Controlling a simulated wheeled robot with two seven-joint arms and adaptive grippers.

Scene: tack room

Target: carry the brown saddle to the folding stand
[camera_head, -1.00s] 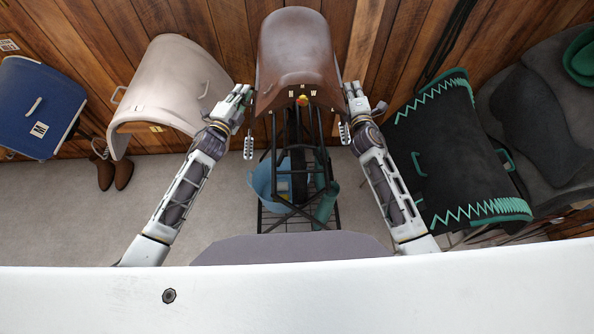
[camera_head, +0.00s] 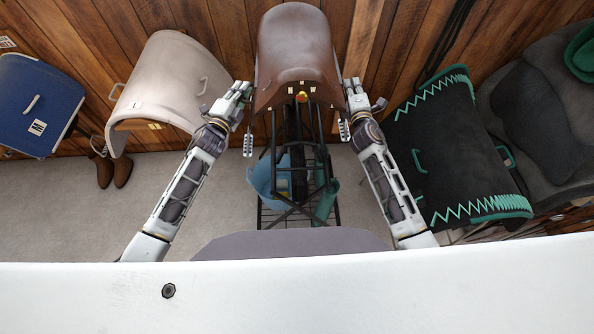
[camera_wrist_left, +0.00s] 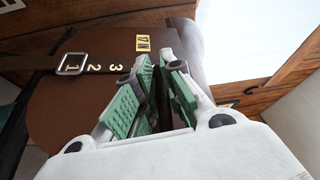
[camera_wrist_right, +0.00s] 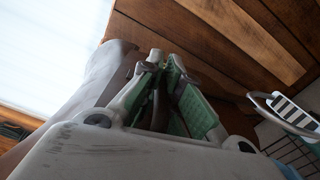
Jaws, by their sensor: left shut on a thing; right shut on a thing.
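The brown saddle (camera_head: 297,45) is at the top middle of the head view, with small pale tags and a red-yellow spot on its near edge. My left gripper (camera_head: 244,88) is shut on its left side and my right gripper (camera_head: 350,84) on its right side. In the left wrist view, the saddle's brown leather (camera_wrist_left: 60,108) shows beside the fingers (camera_wrist_left: 158,75), with a numbered strap and buckle. In the right wrist view, the fingers (camera_wrist_right: 165,70) close on a brown edge. A black metal stand (camera_head: 297,215) is below the saddle; I cannot tell whether they touch.
A blue bucket (camera_head: 262,178) and a green roll (camera_head: 326,203) are at the black stand. A cream saddle (camera_head: 170,85) and brown boots (camera_head: 122,172) are left; a blue box-like thing (camera_head: 40,105) is farther left. A black, green-trimmed saddle (camera_head: 450,150) is right. A wooden wall (camera_head: 225,30) is behind.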

